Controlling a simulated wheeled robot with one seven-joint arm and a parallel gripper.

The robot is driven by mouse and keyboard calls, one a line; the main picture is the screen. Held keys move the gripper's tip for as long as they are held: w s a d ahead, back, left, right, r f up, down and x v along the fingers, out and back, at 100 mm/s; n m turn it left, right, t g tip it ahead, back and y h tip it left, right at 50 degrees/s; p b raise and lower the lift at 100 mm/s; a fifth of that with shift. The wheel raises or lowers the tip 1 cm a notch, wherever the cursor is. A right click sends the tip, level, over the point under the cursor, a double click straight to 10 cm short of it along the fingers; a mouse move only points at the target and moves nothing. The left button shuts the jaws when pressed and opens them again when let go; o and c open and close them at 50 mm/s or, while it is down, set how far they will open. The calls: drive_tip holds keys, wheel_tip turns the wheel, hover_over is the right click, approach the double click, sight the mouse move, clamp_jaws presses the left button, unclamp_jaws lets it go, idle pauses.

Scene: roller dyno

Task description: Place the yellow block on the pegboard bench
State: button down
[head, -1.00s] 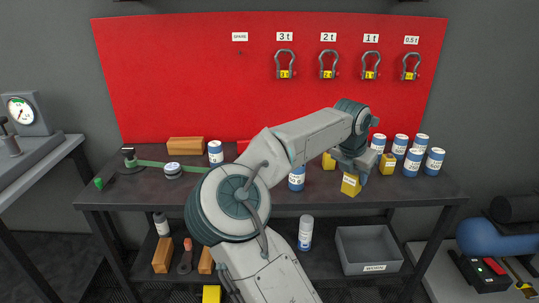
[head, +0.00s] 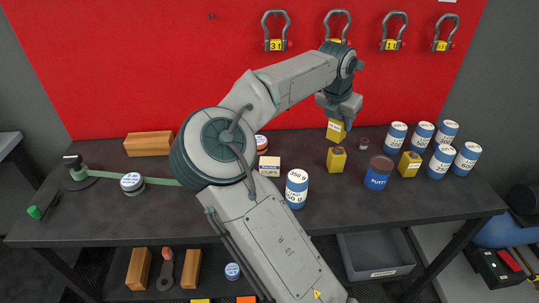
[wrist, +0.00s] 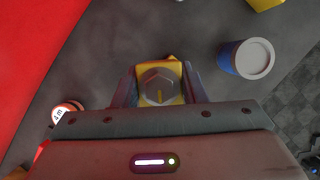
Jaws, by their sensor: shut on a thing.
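My gripper (head: 338,112) is shut on a yellow block (head: 336,131) with a white label, near the back of the dark bench (head: 330,208), in front of the red board (head: 130,75). In the wrist view the held yellow block (wrist: 172,97) sits between both fingers, with a grey hexagonal top facing the camera. I cannot tell whether its underside touches the bench.
A white-and-blue can (head: 297,188), a cream box (head: 269,166) and a wooden block (head: 149,144) are to the left. The front right is clear.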

drive_tip(key=shift+w+a+f, duration=1.15)
drive_tip(key=shift+a+f, duration=0.35)
drive_tip(key=shift+f, duration=0.3)
drive_tip(key=shift+w+a+f, duration=1.1)
drive_tip(key=shift+a+f, duration=0.45)
drive_tip(key=shift+f, duration=0.2)
drive_tip(key=shift+w+a+f, duration=1.15)
drive_tip(key=shift+a+f, duration=0.35)
drive_tip(key=shift+f, duration=0.3)
drive_tip(key=shift+f+b, duration=0.15)
drive_tip(key=shift+b, duration=0.15)
drive_tip(key=c, duration=0.9)
unclamp_jaws()
drive_tip(key=p+v, duration=0.1)
drive_tip(key=v, duration=1.1)
